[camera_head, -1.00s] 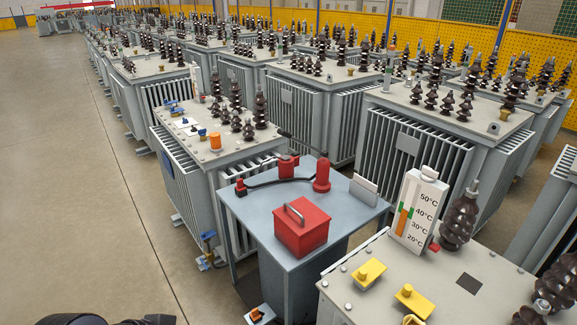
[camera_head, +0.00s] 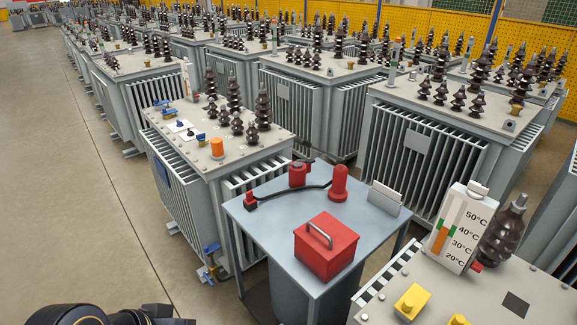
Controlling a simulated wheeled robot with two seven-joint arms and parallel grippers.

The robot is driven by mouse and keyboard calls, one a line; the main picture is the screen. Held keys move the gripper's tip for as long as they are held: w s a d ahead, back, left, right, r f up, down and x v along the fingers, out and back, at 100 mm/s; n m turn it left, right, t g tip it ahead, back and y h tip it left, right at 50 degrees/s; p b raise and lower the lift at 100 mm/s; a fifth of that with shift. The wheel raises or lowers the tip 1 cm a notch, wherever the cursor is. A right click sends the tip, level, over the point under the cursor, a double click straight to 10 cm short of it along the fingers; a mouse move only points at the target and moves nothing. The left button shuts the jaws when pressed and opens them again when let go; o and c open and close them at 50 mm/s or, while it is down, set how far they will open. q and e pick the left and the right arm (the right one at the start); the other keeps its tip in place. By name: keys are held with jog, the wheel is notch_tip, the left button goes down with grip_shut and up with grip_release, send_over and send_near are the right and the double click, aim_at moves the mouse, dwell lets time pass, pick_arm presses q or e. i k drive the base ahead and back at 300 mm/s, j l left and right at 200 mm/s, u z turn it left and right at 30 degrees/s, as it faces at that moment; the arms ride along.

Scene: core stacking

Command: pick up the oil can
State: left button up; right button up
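A grey metal table (camera_head: 262,226) stands in the middle of the head view with several red items on it. At its back edge is a small red can-like item with a dark top (camera_head: 297,174), and beside it a red cylinder with a rounded top (camera_head: 339,184). A red box with a grey handle (camera_head: 326,246) sits at the front. I cannot tell for sure which of these is the oil can. A dark rounded part of my own arm shows at the bottom left edge, away from the table. No fingertips of either gripper show.
A black hose with a red end (camera_head: 250,202) lies across the table, and a pale card (camera_head: 386,198) stands at its right corner. A transformer with a thermometer gauge (camera_head: 458,228) is close at the right, another (camera_head: 202,165) at the left. Open floor (camera_head: 90,220) lies at the left.

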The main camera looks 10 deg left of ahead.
aim_at(298, 171)
jog(key=i+j, duration=0.25)
jog(key=j, duration=0.2)
jog(key=i+j+z, duration=0.1)
jog(key=j, duration=0.3)
jog(key=i+j, duration=0.3)
jog(key=j, duration=0.15)
jog(key=i+j+z, duration=0.1)
jog(key=i+j, duration=0.15)
jog(key=j, duration=0.2)
jog(key=i+j, duration=0.2)
jog(key=j, duration=0.25)
jog(key=i+j+z, duration=0.1)
jog(key=j, duration=0.35)
jog(key=i+j, duration=0.25)
jog(key=j, duration=0.25)
jog(key=i+j, duration=0.2)
jog(key=j, duration=0.25)
jog(key=z, duration=0.05)
